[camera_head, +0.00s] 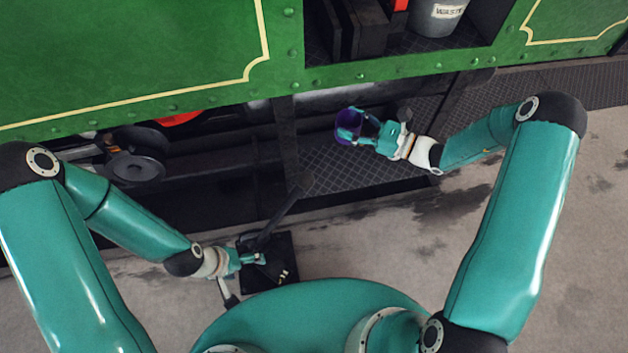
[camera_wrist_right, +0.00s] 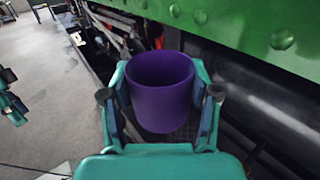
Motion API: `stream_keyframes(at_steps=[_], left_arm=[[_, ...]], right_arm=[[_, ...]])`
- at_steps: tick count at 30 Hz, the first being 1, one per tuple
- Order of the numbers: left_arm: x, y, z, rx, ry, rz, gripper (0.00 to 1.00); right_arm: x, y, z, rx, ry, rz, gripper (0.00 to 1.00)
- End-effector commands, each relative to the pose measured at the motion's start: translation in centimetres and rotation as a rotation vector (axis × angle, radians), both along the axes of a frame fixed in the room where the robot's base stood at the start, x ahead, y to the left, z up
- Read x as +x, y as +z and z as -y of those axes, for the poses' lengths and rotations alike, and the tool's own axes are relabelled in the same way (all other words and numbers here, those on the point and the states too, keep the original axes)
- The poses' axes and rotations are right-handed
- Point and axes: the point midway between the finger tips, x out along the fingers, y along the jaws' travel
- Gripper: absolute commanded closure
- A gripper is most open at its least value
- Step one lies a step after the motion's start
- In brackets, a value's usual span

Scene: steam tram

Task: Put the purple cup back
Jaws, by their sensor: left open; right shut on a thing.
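The purple cup (camera_head: 346,124) is in my right gripper (camera_head: 356,126), above the dark textured step of the tram. In the right wrist view the purple cup (camera_wrist_right: 161,92) sits upright relative to the gripper, between the two fingers of my right gripper (camera_wrist_right: 162,105), which are shut on its sides. Its open rim faces the camera side. My left gripper (camera_head: 258,258) is open, low at the left, by a black box-like thing. I cannot tell from the head view whether it touches that thing.
The dark step (camera_head: 370,160) lies below the cup, under the green tram side (camera_head: 130,60). A grey bucket marked WASTE (camera_head: 436,18) stands in the opening above. A black box (camera_head: 282,262) with an upright lid-like part is on the floor. Grey floor is clear at the right.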

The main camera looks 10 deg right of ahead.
Motion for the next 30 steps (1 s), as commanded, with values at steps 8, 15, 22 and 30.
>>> stream_keyframes(at_steps=[8,15,22,30], left_arm=[[0.0,-11.6,0.0,0.000,0.000,0.001,0.15],[0.0,-19.8,0.0,0.000,0.000,0.001,0.15],[0.0,-26.8,0.0,0.000,0.000,0.000,0.15],[0.0,-30.6,0.0,0.000,0.000,0.001,0.15]], right_arm=[[6.0,-11.8,-1.0,0.001,-0.036,0.004,0.76],[10.8,-19.4,-2.3,0.002,-0.072,0.005,0.76],[14.9,-25.3,-3.8,0.004,-0.106,0.006,0.76],[17.3,-28.1,-4.8,0.005,-0.128,0.005,0.76]])
